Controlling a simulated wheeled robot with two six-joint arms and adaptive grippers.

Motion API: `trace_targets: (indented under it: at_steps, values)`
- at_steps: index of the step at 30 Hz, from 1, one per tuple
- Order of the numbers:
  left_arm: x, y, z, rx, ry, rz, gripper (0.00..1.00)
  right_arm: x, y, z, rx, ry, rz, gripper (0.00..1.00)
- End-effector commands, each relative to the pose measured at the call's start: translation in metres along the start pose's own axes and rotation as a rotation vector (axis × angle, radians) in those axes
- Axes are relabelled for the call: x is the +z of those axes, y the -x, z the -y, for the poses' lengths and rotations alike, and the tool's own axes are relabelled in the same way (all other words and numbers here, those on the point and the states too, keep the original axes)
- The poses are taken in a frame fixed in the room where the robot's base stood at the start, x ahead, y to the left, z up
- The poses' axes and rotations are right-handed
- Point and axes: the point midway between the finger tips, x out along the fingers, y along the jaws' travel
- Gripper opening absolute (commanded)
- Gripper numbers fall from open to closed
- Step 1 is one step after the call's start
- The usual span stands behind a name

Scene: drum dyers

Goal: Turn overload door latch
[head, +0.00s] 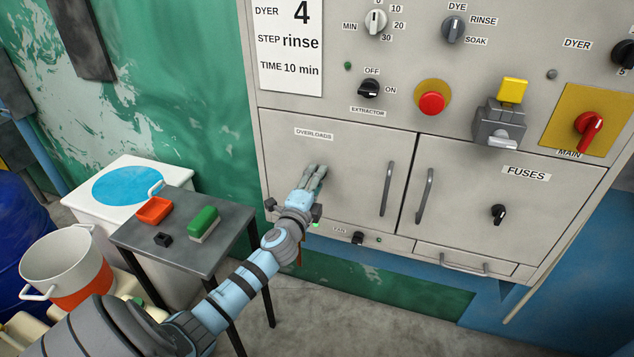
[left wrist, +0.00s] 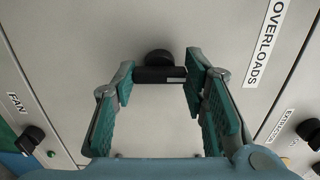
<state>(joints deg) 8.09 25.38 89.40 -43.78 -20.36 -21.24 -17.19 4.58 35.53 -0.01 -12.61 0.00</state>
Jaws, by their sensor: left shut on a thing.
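The overload door (head: 345,160) is the left grey door of the panel, labelled OVERLOADS, and it looks closed. My left gripper (head: 315,178) is at this door, in front of its latch, which it hides in the head view. In the left wrist view the black overload door latch (left wrist: 160,72) sits between the fingertips of my left gripper (left wrist: 162,76). Its bar spans from one fingertip to the other, and the fingers are shut on it at its ends. My right gripper is not in view.
The fuses door (head: 460,215) with its own black latch (head: 498,214) is at the right. Vertical handles (head: 387,189) flank the door gap. A dark table (head: 180,240) with an orange tray (head: 154,211) and a green brush (head: 204,224) stands left of my arm.

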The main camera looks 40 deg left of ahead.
Motion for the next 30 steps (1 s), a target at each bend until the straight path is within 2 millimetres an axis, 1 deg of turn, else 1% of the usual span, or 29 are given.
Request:
trace_targets:
  at_steps: [4, 5, 6, 8, 17, 20, 23, 27, 30]
  values:
    - [0.0, 0.0, -0.001, 0.002, 0.002, 0.001, 0.12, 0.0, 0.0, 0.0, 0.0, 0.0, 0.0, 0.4]
    - [0.0, 0.0, -0.001, 0.002, 0.002, 0.001, 0.44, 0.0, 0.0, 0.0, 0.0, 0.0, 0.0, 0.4]
    - [0.0, 0.0, -0.001, 0.002, 0.002, 0.001, 0.51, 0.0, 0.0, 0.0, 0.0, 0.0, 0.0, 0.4]
    - [0.0, 0.0, -0.001, 0.002, 0.001, 0.0, 0.6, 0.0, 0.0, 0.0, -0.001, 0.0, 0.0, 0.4]
    - [0.0, 0.001, 0.0, 0.001, 0.0, 0.0, 0.6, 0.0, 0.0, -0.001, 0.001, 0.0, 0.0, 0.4]
    - [0.0, 0.01, -0.001, 0.002, -0.002, -0.001, 0.6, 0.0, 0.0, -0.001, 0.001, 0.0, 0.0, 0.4]
    - [0.0, 0.031, -0.002, 0.003, -0.003, -0.002, 0.6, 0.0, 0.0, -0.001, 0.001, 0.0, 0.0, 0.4]
    - [0.0, 0.072, -0.002, 0.004, -0.003, -0.002, 0.6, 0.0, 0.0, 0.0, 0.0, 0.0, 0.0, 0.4]
    - [-0.001, 0.097, -0.001, 0.003, -0.001, -0.002, 0.6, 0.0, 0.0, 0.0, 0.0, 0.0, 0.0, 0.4]
